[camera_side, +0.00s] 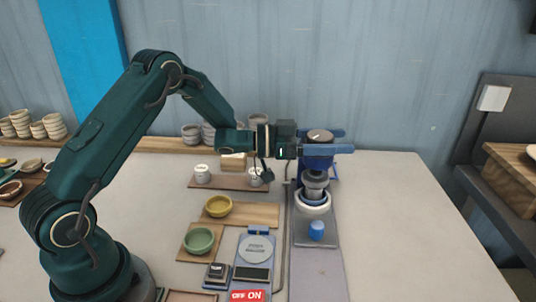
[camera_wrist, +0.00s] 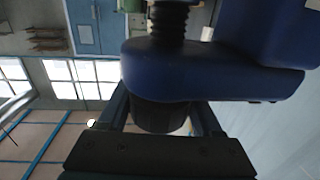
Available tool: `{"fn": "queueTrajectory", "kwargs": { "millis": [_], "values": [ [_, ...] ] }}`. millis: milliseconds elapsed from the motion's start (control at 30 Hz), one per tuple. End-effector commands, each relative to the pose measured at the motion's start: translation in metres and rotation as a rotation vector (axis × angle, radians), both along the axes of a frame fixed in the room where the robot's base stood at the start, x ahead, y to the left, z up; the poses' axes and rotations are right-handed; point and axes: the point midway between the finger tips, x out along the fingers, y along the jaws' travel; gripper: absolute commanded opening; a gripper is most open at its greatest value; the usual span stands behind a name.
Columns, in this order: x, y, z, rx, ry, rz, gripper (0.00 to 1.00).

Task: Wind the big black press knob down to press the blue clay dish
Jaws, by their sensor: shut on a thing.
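The big black press knob (camera_side: 319,136) sits on top of the blue press (camera_side: 318,163). My gripper (camera_side: 346,141) comes in level from the left, with a finger on either side of the knob, and is shut on it. In the wrist view the dark knob (camera_wrist: 160,117) sits between my fingers (camera_wrist: 160,112), below the blue press arm (camera_wrist: 205,75) and a threaded screw (camera_wrist: 168,20). A grey press head (camera_side: 315,182) stands over a pale round ring (camera_side: 313,204). I cannot make out the blue clay dish under the head.
A small blue cylinder (camera_side: 316,230) stands in front of the press on its grey base. Left of it are a scale (camera_side: 256,250), a green bowl (camera_side: 199,240) and a yellow bowl (camera_side: 218,206) on boards. The table's right side is clear.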

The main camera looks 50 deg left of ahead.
Motion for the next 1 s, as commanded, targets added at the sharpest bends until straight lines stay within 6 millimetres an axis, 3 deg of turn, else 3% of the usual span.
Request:
{"fn": "queueTrajectory", "kwargs": {
  "millis": [400,1000],
  "values": [
    [-0.007,-0.005,0.0,0.0,-0.002,-0.328,0.11],
    [-0.014,-0.009,0.001,-0.002,-0.003,-0.569,0.11]
  ]
}}
